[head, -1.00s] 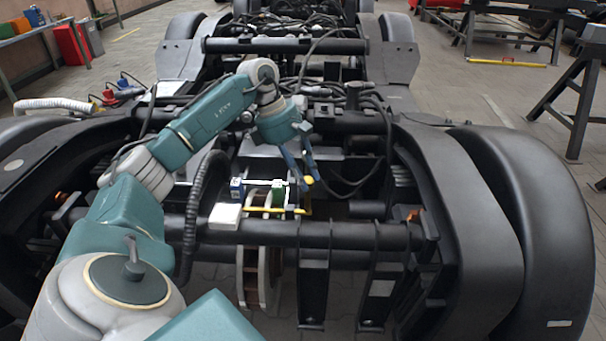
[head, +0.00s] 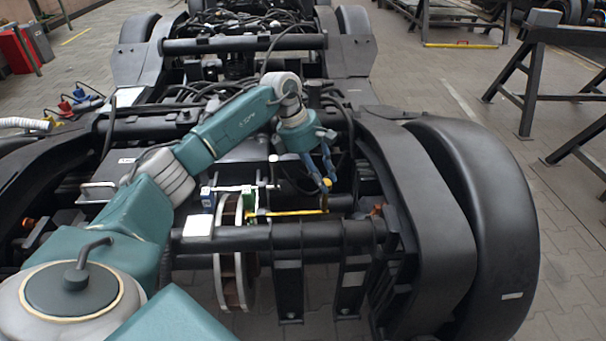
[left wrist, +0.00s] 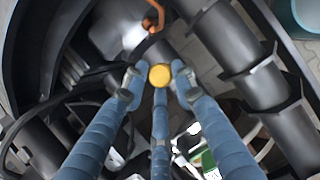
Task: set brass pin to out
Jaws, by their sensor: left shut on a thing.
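The brass pin shows as a yellow rod (head: 290,212) running sideways over the dark crossbeam, with an upright piece at its right end that leads up to a yellow knob. My left gripper (head: 328,184) is shut on this knob at the right end. In the left wrist view the round yellow knob (left wrist: 159,75) sits between the blue fingertips of my left gripper (left wrist: 158,84). The rod's left end is partly hidden near the green block. My right gripper is not in view.
The dark bogie frame fills the middle, with a disc (head: 228,280) under the crossbeam and a large curved fender (head: 490,230) at the right. Cables loop behind the gripper. A black trestle (head: 530,75) stands far right; paved floor (head: 560,230) is free there.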

